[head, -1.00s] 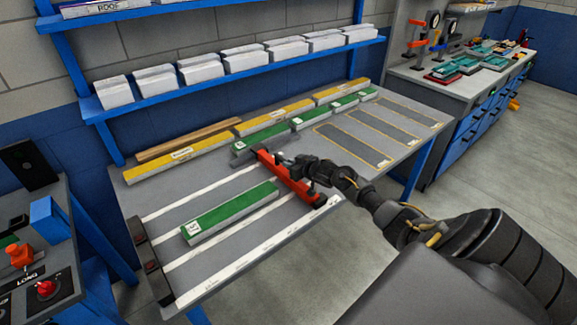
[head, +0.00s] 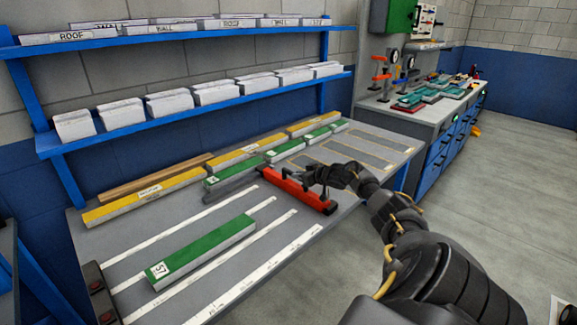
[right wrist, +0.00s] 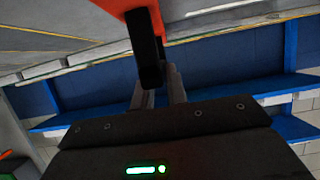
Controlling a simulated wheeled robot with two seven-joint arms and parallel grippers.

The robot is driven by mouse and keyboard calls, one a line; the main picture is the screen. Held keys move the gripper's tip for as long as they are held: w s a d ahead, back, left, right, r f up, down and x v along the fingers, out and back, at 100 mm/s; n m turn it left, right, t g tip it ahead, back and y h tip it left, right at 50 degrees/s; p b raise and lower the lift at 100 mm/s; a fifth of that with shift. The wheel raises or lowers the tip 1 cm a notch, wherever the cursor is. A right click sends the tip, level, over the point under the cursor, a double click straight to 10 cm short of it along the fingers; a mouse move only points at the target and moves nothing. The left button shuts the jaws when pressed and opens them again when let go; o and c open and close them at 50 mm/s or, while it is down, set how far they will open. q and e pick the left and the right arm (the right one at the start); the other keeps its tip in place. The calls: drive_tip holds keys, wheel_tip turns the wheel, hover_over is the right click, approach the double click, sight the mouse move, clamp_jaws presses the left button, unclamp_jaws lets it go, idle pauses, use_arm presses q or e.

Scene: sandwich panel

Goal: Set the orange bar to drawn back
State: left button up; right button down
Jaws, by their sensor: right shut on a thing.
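The orange bar (head: 297,190) lies across the table's lanes, to the right of the ends of the white strips. A gap separates it from the long green-topped block (head: 203,250) on the strips. My right gripper (head: 306,177) is at the bar's far side, shut on its black handle. In the right wrist view, the black handle (right wrist: 149,52) stands between the fingers (right wrist: 157,85), with a piece of the orange bar (right wrist: 112,7) above. The grip's exact contact is partly hidden. My left gripper is out of view.
Yellow-topped blocks (head: 145,196) and smaller green blocks (head: 222,176) line the table's back. Dark outlined slots (head: 345,153) lie to the right. Blue shelves (head: 190,113) hold white boxes behind.

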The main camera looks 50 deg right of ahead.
drive_tip(key=shift+d+r, duration=0.15)
drive_tip(key=shift+d, duration=0.15)
drive_tip(key=c, duration=1.7)
unclamp_jaws()
drive_tip(key=o, duration=0.3)
drive_tip(key=shift+s+d, duration=0.1)
drive_tip(key=shift+a, duration=0.2)
drive_tip(key=shift+s, duration=0.1)
drive_tip(key=d+p+v, duration=0.1)
drive_tip(key=v, duration=0.9)
drive_tip(key=shift+s+a, duration=0.25)
drive_tip(key=shift+a, duration=0.15)
